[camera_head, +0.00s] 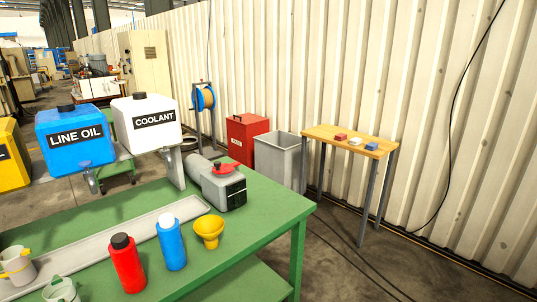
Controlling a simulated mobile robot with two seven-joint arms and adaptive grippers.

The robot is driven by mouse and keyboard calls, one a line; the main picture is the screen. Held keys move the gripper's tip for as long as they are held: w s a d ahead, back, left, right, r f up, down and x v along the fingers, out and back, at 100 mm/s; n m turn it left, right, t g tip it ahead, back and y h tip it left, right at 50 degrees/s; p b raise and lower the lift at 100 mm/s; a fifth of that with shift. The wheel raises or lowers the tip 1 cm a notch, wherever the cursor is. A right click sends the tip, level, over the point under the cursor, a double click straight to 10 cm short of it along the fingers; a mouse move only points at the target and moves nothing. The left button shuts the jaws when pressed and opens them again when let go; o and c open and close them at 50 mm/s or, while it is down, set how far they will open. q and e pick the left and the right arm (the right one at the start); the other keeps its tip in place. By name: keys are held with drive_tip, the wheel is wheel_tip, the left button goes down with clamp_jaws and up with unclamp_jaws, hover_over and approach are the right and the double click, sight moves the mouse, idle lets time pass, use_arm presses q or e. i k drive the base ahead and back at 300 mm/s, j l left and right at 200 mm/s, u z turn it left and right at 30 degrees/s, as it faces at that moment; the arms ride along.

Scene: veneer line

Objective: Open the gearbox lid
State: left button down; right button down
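The gearbox (217,186) is a grey unit with a dark front face, standing near the far right corner of the green table. A red lid (224,168) with a raised handle sits on top of it and looks closed, though at this size I cannot be sure. A grey cylindrical part, like a motor, extends from its back left side. Neither of my grippers is in view, and nothing touches the gearbox.
On the green table (262,208) stand a yellow funnel (209,231), a blue bottle (171,245), a red bottle (127,264), a grey tray (105,238) and jugs at lower left. Blue LINE OIL (75,142) and white COOLANT (147,124) tanks stand behind the table. A wooden side table (330,134) is at right.

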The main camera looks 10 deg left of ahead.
sight(219, 168)
drive_tip(key=i+l+z, duration=0.25)
drive_tip(key=i+z, duration=0.15)
drive_tip(key=i, duration=0.25)
drive_tip(key=i+l+z, duration=0.1)
drive_tip(key=i+z, duration=0.3)
drive_tip(key=i, duration=0.25)
drive_tip(key=i+u, duration=0.25)
drive_tip(key=i, duration=0.2)
drive_tip(key=i+l+u, duration=0.25)
drive_tip(key=i, duration=0.15)
drive_tip(key=i+l+u, duration=0.25)
drive_tip(key=i, duration=0.2)
drive_tip(key=i+l+u, duration=0.15)
drive_tip(key=u, duration=0.25)
drive_tip(key=i+l+u, duration=0.2)
drive_tip(key=u, duration=0.2)
drive_tip(key=i+l+u, duration=0.2)
drive_tip(key=u, duration=0.2)
drive_tip(key=l, duration=0.05)
